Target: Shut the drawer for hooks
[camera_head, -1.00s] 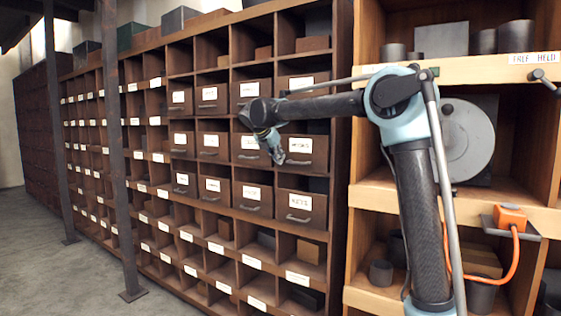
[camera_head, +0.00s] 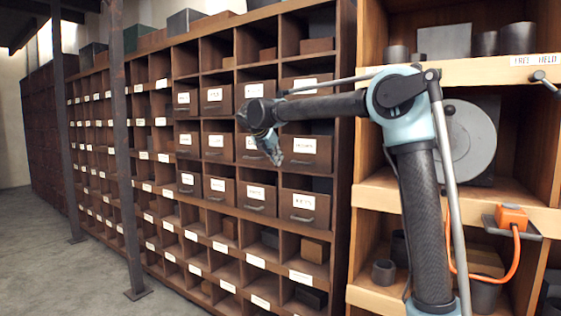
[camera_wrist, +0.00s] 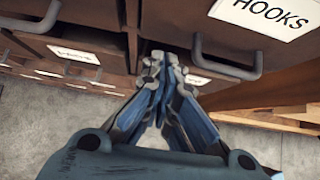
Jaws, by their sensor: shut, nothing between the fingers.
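The hooks drawer (camera_wrist: 245,40) has a dark brown front, a white "HOOKS" label and a grey bar handle (camera_wrist: 225,62) at the upper right of the wrist view. My gripper (camera_wrist: 165,62) is shut and empty, its tips low by the left end of this drawer front. I cannot tell whether they touch it. In the head view my gripper (camera_head: 277,160) hangs before the right-hand column, just left of a middle-row drawer (camera_head: 312,162). Labels there are too blurred to read surely, and how far the hooks drawer stands out is unclear.
Another handled drawer (camera_wrist: 95,15) is left of the hooks drawer. Lower labelled fronts show beneath. A light wooden shelf (camera_head: 400,189) with pots and an orange device (camera_head: 511,217) stands at the right. Dark posts (camera_head: 122,150) stand at the left. The grey floor (camera_head: 40,245) is open.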

